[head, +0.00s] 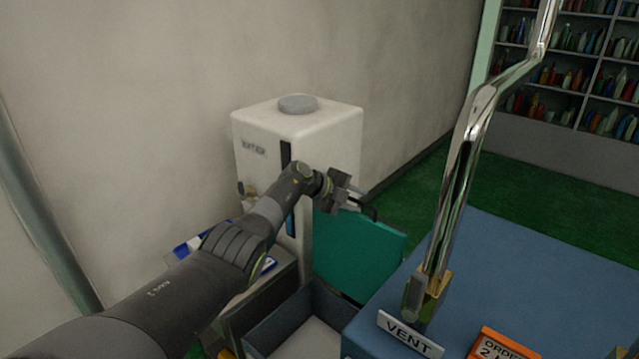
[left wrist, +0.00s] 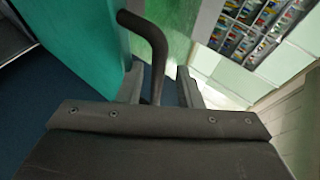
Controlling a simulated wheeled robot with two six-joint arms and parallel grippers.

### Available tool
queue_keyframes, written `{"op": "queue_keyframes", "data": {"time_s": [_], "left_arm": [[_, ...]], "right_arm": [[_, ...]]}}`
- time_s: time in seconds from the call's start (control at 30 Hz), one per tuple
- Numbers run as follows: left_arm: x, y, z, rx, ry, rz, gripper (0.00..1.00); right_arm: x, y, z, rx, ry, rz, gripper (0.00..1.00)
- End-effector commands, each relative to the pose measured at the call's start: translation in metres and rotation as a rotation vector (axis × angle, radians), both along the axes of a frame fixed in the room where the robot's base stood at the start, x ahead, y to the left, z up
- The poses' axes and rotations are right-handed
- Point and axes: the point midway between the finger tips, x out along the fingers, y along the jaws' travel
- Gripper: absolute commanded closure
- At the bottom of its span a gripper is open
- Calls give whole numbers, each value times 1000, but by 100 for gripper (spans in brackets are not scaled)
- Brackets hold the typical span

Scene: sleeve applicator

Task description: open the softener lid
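A white box-shaped cabinet (head: 335,135) stands against the wall, with a grey round cap (head: 297,104) lying flat on top. Its small front label is too blurred to read. A teal panel (head: 360,255) stands tilted in front of the cabinet. A dark curved handle, at the panel's edge, shows in the left wrist view (left wrist: 150,35). My left gripper (head: 345,190) is at the panel's upper edge beside the handle. In the left wrist view its open fingers (left wrist: 160,88) straddle the handle bar, with gaps visible on both sides. My right gripper is not in view.
A chrome pipe (head: 462,160) rises from a blue-topped surface (head: 540,270) at the right, near a VENT sign (head: 410,334) and an orange sign (head: 505,343). An open bin (head: 310,320) is below my left arm. Stocked shelves (head: 575,75) stand far back.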

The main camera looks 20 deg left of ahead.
Motion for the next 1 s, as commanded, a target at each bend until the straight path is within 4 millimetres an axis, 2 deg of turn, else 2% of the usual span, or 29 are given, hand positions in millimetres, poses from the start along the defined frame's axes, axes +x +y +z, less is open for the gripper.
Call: {"op": "queue_keyframes", "data": {"time_s": [0.03,0.2,0.7,1.0], "left_arm": [[-2,4,6,2,-2,1,68],[-12,12,15,1,-2,0,68],[-46,48,42,3,-5,0,68],[-74,79,67,3,-8,1,68]], "right_arm": [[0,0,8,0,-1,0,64],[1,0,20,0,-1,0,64],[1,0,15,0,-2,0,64],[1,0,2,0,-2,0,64]]}}
